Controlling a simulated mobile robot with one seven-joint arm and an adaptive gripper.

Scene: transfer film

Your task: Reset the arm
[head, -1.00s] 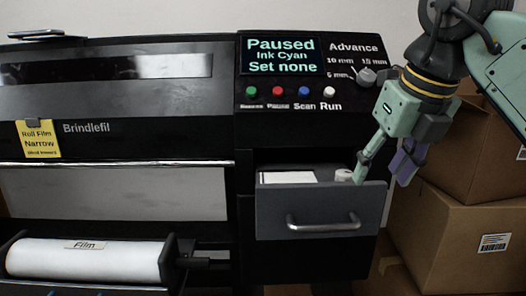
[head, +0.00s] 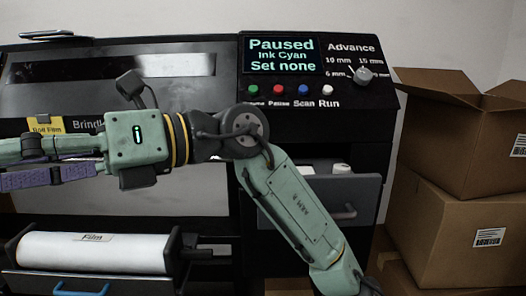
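My arm now crosses the front of the printer (head: 130,75), reaching up from the lower right and bending left. No held object is visible.
The drawer (head: 352,212) stands open, partly behind my arm. The film roll (head: 90,252) lies in its holder at lower left. The screen (head: 280,55) reads "Paused, Ink Cyan, Set none". Cardboard boxes (head: 455,235) are stacked at right; a yellow note (head: 45,125) is partly covered.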

